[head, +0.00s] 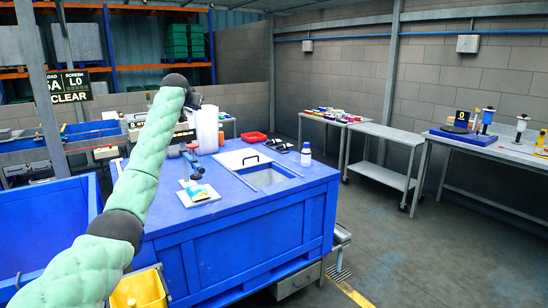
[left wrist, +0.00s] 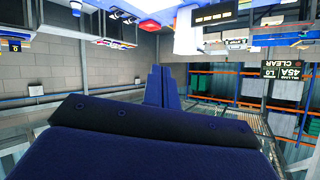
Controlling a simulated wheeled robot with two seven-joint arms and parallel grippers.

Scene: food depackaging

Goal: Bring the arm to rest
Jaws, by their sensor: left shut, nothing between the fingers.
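My left arm (head: 150,150), in a pale green sleeve with dark joints, reaches up from the lower left of the head view. Its bend stands above the far left part of the blue workbench. In the left wrist view, which is upside down, my left gripper (left wrist: 161,70) shows as dark blue fingers, closed together with nothing between them. It is held in the air, apart from any object. In the head view the gripper is mostly hidden behind the arm. My right gripper is not in view.
The blue workbench (head: 240,238) holds a white bottle (head: 306,154), a hammer-like tool (head: 192,160) and a rectangular opening (head: 268,178). A red tray (head: 254,137) lies behind. A yellow bin (head: 138,291) is at the lower left. A grey trolley (head: 388,133) stands right; the floor between is clear.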

